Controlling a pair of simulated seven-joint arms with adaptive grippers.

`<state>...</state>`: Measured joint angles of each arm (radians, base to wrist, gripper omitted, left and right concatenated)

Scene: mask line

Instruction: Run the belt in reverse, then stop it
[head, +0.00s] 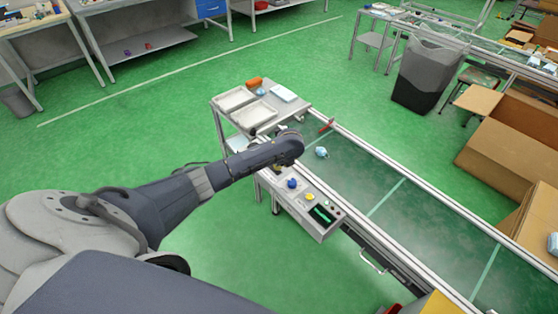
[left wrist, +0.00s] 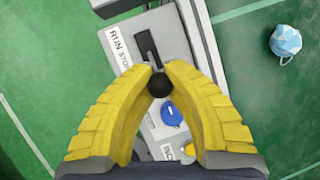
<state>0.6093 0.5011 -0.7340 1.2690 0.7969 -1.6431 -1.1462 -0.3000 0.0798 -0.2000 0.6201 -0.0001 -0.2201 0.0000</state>
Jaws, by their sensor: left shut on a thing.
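The control box (head: 300,205) stands at the near side of the belt (head: 430,215). In the left wrist view its panel (left wrist: 120,40) reads RUN and STOP beside a dark slot with a lever (left wrist: 150,48). My left gripper (left wrist: 158,76) has its yellow fingers shut on the lever's round black knob (left wrist: 158,86). A blue knob (head: 292,183), a yellow knob (head: 310,197) and a lit green display (head: 322,214) are on the box. My right gripper is not in view.
A crumpled light-blue mask (head: 321,152) lies on the belt near its far end. A side table with trays (head: 255,115) stands beyond the box. Cardboard boxes (head: 510,140) and a grey bin (head: 428,70) stand right of the belt. Green floor is clear at left.

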